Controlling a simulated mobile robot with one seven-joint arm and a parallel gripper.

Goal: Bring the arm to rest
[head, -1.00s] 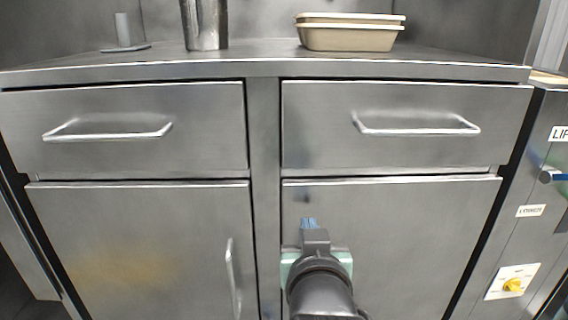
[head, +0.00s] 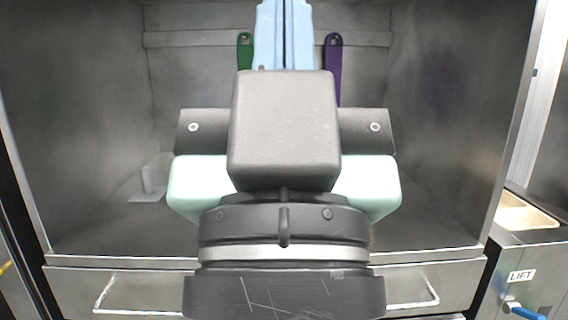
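My gripper (head: 285,30) is raised in the middle of the head view, close to the camera. Its light blue fingers point up and away, side by side with only a thin dark line between them, so it looks shut. The fingertips reach the top edge of the picture. I see nothing held between the visible parts of the fingers. My wrist and gripper body cover the middle of the steel counter.
A green handle (head: 244,50) and a purple handle (head: 333,70) hang on the back wall. Drawer handles (head: 125,292) show below. A side unit with a LIFT label (head: 521,276) and pan (head: 525,215) is at right.

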